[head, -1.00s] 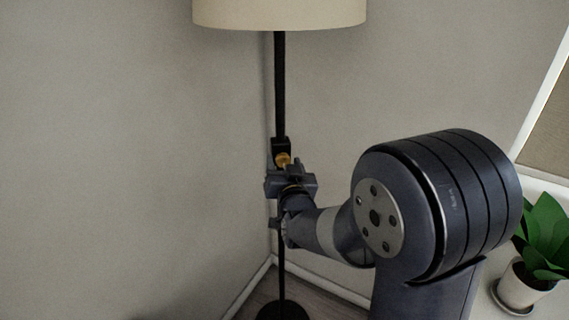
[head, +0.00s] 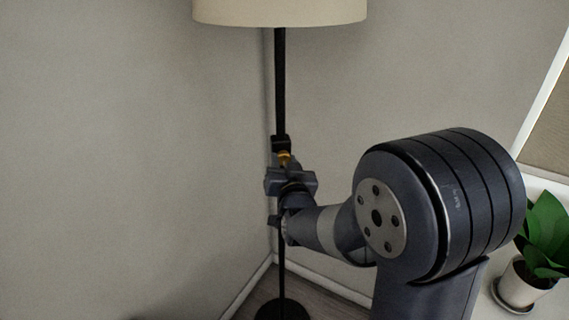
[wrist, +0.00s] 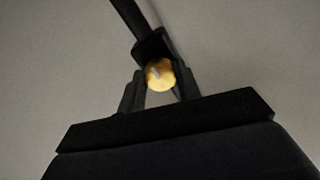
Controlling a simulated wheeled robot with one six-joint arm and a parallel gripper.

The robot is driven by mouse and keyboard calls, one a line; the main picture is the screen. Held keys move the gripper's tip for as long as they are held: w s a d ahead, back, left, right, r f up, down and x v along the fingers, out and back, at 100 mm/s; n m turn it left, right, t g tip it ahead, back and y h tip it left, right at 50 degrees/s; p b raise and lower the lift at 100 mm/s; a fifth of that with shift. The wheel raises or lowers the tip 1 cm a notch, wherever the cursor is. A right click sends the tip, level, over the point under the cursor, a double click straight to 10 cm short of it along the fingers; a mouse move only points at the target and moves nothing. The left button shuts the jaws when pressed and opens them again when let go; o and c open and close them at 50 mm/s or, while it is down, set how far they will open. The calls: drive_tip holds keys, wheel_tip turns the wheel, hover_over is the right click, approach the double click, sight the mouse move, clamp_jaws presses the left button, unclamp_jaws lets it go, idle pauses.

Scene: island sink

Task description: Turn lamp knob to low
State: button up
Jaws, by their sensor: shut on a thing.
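The floor lamp has a cream shade (head: 280,12), a thin black pole (head: 280,85) and a round dark base (head: 282,310). A brass-coloured knob (head: 284,158) sits on a black block partway up the pole. In the wrist view the round knob (wrist: 160,74) shows a pale mark on its face, tilted to the left. My gripper (wrist: 160,82) is shut on the knob, with one finger on each side of it. In the head view my gripper (head: 287,166) partly covers the knob and the pole behind it.
Two plain grey walls meet in a corner behind the lamp. A potted green plant (head: 545,235) in a white pot (head: 522,287) stands on a white surface at the right. The space left of the lamp is clear.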

drive_tip(key=shift+f+b, duration=0.1)
drive_tip(key=shift+b, duration=0.2)
drive_tip(key=m+b, duration=0.1)
drive_tip(key=b, duration=0.1)
drive_tip(key=m+b, duration=0.1)
drive_tip(key=b, duration=0.1)
drive_tip(key=m+b, duration=0.1)
drive_tip(key=b, duration=0.1)
drive_tip(key=shift+f+m, duration=0.25)
drive_tip(key=shift+m, duration=0.15)
drive_tip(key=m+b, duration=0.4)
drive_tip(key=b, duration=0.2)
drive_tip(key=shift+r+m, duration=0.1)
drive_tip(key=shift+m, duration=0.2)
drive_tip(key=m+b, duration=0.4)
drive_tip(key=shift+r, duration=0.1)
drive_tip(key=m+b, duration=0.2)
drive_tip(key=m, duration=0.3)
drive_tip(key=shift+r, duration=0.15)
drive_tip(key=shift+b, duration=0.3)
drive_tip(key=o, duration=1)
